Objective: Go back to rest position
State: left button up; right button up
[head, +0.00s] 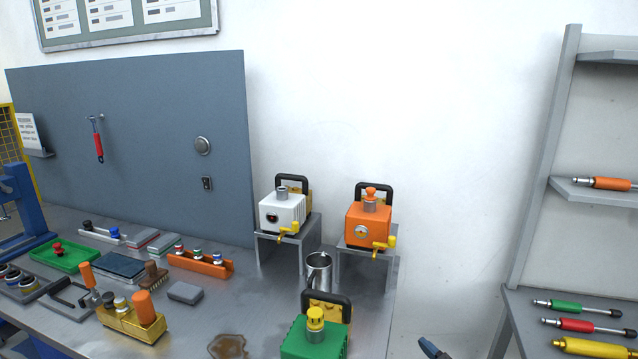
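A small dark tip with a bluish edge (432,348) shows at the bottom edge, just right of the workbench. It looks like part of my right gripper, but too little shows to tell whether it is open or shut, or holds anything. My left gripper is not in view. The metal workbench (375,335) fills the lower left. A green machine (315,338) with a yellow knob stands at its front right edge, left of the dark tip and apart from it.
A white machine (282,214) and an orange machine (368,226) sit on grey stands behind a metal mug (319,272). A brown puddle (228,346) lies at the front. Trays and small parts crowd the left. A grey shelf rack (540,180) with several tools stands right.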

jog(key=s+d+f+m+g+h, duration=0.2)
jog(key=s+d+f, duration=0.3)
jog(key=s+f, duration=0.4)
jog(key=s+d+f+m+g+h, duration=0.1)
jog(key=s+d+f+m+h, duration=0.3)
jog(key=s+f, duration=0.5)
jog(key=shift+s+d+f+m+g, duration=0.2)
jog(key=shift+s+d+m+g, duration=0.3)
jog(key=shift+s+d, duration=0.5)
